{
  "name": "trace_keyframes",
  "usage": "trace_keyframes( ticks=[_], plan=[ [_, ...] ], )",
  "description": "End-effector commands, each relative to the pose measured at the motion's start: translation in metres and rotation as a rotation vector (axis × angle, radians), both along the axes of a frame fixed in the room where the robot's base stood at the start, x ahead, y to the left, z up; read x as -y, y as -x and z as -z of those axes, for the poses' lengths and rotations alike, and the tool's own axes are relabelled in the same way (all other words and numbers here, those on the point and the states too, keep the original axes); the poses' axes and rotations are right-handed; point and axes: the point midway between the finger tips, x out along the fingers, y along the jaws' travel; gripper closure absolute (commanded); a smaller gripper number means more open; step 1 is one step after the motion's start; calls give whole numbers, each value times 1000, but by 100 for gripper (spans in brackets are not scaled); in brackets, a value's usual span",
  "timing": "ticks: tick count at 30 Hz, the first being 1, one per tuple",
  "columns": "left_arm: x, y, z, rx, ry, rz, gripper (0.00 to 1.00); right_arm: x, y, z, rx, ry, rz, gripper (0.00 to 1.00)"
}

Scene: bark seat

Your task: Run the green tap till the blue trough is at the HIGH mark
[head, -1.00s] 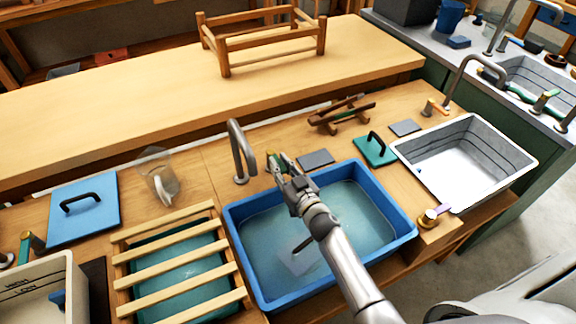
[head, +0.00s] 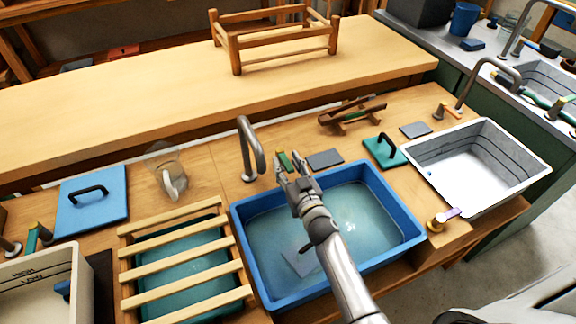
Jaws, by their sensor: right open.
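The blue trough (head: 412,226) stands in the middle of the bench with clear bluish water in it. I cannot make out a HIGH mark on its walls. A grey curved spout (head: 247,140) stands at its back left corner; I cannot make out a stream from it. A small green tap handle (head: 285,161) is beside the spout, behind the trough's back rim. My right gripper (head: 291,168) is open, its fingertips close to the green handle; I cannot tell if they touch it. My right forearm crosses over the trough and hides part of the water. My left gripper is out of view.
A slatted wooden rack (head: 181,248) over a teal basin is left of the trough. A grey plate (head: 325,159) and a clear jug (head: 168,172) stand behind. A cream basin (head: 84,285) bears HIGH and LOW lines.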

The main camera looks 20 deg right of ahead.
Motion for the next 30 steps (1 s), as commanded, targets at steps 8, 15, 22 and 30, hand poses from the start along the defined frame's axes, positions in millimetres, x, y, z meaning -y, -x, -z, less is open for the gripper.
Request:
trace_keyframes(
  ticks=[8, 15, 22, 30],
  plan=[
    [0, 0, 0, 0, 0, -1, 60, 1, 17, 1, -1, 1, 0, 59],
    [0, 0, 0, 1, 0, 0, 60, 3, 59, 1, -2, 0, 0, 59],
    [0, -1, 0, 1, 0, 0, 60, 6, 97, 1, -1, 0, 0, 59],
    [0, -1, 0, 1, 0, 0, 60, 7, 118, 0, 0, 0, 0, 59]
  ],
)
